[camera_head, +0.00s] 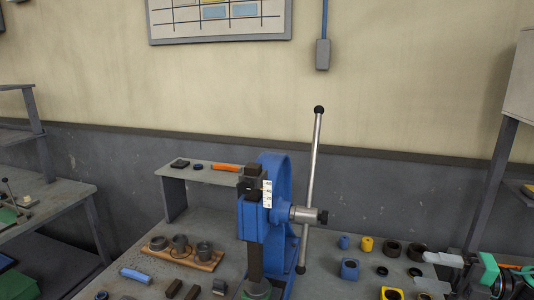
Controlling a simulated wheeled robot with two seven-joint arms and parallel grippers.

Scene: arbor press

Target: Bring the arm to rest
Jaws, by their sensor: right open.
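My right gripper (440,272) comes in at the lower right edge, with pale fingers and green and black parts. It is open, with nothing seen between its fingers, and stands to the right of the press. The blue arbor press (275,205) stands on the bench near the middle. Its silver lever (312,160) with black ball ends stands nearly upright, leaning slightly right at the top. The gripper is well apart from the lever. The dark ram (255,262) points down at the front of the press. My left gripper is not in view.
A wooden holder (207,262) with several metal cups stands left of the press. Blue, yellow and black parts (366,244) lie between the press and my right gripper. A small raised shelf (190,172) is behind. Grey shelving (490,185) rises at the right.

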